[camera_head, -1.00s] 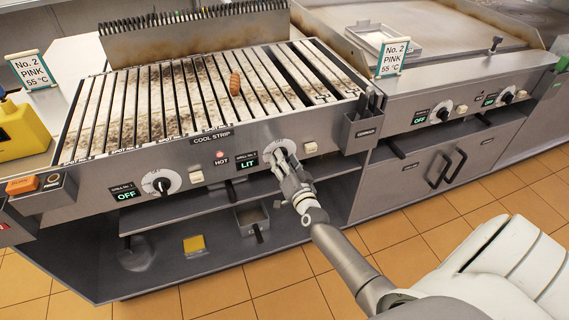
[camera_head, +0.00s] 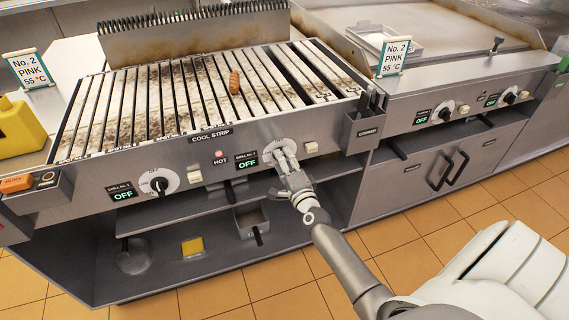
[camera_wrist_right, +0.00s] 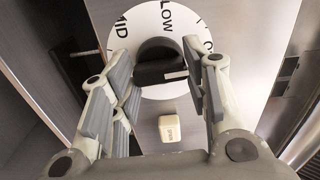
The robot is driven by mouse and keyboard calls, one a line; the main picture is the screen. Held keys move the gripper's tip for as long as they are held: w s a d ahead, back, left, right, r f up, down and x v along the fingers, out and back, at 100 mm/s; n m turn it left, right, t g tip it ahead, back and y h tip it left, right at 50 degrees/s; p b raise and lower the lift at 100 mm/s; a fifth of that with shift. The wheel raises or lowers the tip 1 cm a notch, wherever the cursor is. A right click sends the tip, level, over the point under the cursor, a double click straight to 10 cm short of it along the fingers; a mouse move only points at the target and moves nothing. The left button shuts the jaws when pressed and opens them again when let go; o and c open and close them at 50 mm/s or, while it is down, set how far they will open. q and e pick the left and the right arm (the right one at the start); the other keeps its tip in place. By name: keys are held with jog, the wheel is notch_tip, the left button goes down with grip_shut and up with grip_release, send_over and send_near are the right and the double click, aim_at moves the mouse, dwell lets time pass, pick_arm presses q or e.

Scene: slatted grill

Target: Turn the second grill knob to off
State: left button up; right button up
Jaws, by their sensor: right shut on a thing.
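The second grill knob (camera_head: 281,146) is on the grill's front panel, partly hidden behind my right gripper (camera_head: 285,160). In the right wrist view, the dark knob (camera_wrist_right: 160,68) sits on a white dial (camera_wrist_right: 188,22) with MID and LOW showing. The fingers of my right gripper (camera_wrist_right: 160,75) are shut on the knob from both sides. The knob's pale mark points right in that view. The display (camera_head: 246,160) beside this knob reads OFF in green. My left gripper is not in view.
The first grill knob (camera_head: 158,183) is further left, with its display (camera_head: 119,190) reading OFF. A white button (camera_head: 311,148) sits right of the second knob. A steel holder (camera_head: 362,132) juts out further right.

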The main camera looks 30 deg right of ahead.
jog(key=shift+m, duration=0.6)
jog(key=o, duration=1)
jog(key=v, duration=1.2)
